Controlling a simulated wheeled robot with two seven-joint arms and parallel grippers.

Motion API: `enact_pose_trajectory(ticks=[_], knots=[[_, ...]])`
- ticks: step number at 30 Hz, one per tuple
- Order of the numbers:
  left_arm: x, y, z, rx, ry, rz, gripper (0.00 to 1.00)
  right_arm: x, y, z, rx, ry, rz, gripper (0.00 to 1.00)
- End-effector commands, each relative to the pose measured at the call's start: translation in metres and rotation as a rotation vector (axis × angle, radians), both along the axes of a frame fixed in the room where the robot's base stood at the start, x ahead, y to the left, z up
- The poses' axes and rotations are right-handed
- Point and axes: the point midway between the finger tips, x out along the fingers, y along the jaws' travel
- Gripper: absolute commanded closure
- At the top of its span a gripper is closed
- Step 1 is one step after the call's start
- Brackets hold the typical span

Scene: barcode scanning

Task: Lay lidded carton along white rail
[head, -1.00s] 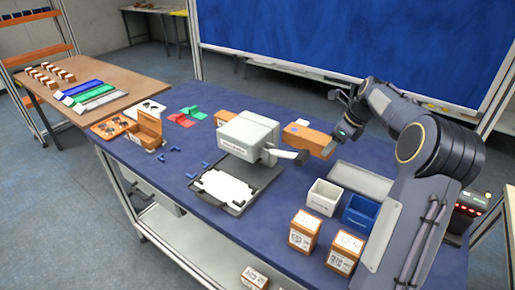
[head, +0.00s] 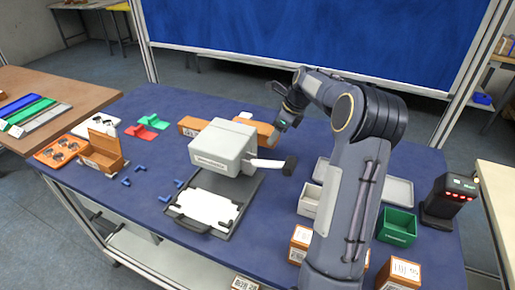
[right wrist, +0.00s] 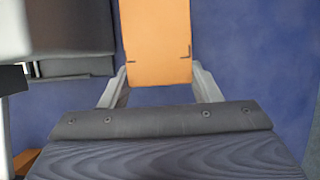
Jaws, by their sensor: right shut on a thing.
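My right gripper (head: 284,122) is shut on a long orange-brown carton (head: 264,131) behind the white machine. The right wrist view shows the carton's plain orange face (right wrist: 157,40) between the two fingers (right wrist: 160,84); its far end runs out of the picture. An open carton (head: 106,158) with its lid raised stands at the left of the blue table. I cannot tell whether the held carton has a lid. A white rail (head: 44,120) lies beside green and blue rails on the brown table at far left. My left gripper is not in view.
The white machine (head: 222,147) stands mid-table, its dark-tipped arm pointing right. Another carton (head: 190,126) lies behind it. A green bin (head: 397,228), a black scanner-like device (head: 449,200) and labelled cartons (head: 401,272) are at right. Red (head: 138,131) and green pieces lie at left.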

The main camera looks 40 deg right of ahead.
Motion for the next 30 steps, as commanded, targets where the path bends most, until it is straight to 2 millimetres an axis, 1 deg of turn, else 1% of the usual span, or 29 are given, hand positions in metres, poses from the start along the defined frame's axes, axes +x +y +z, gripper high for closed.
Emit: enact_pose_trajectory(ticks=[1, 5, 13, 16, 22, 23, 27, 28, 30], knots=[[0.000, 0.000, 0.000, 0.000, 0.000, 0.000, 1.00, 0.000, 0.000, -0.007, 0.001, 0.000, -0.002, 0.66], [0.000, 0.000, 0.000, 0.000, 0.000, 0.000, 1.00, 0.000, 0.000, -0.018, 0.000, -0.002, -0.002, 0.66], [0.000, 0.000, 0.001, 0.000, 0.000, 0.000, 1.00, 0.000, 0.000, -0.059, 0.001, 0.000, -0.002, 0.66], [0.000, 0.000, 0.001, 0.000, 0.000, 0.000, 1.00, 0.000, 0.000, -0.065, -0.002, -0.002, -0.001, 0.66], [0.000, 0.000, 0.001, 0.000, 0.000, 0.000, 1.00, 0.000, 0.000, -0.066, -0.002, -0.002, 0.000, 0.66], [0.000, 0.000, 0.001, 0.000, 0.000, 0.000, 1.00, 0.000, 0.000, -0.066, -0.002, -0.001, -0.001, 0.42], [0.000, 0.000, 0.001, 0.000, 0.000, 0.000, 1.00, 0.000, 0.000, -0.066, -0.002, -0.001, -0.001, 0.24], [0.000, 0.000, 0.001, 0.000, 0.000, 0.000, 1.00, 0.000, 0.000, -0.066, -0.002, -0.001, -0.001, 0.22], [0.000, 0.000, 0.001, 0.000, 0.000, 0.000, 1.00, 0.000, 0.000, -0.066, -0.002, -0.001, -0.001, 0.22]])
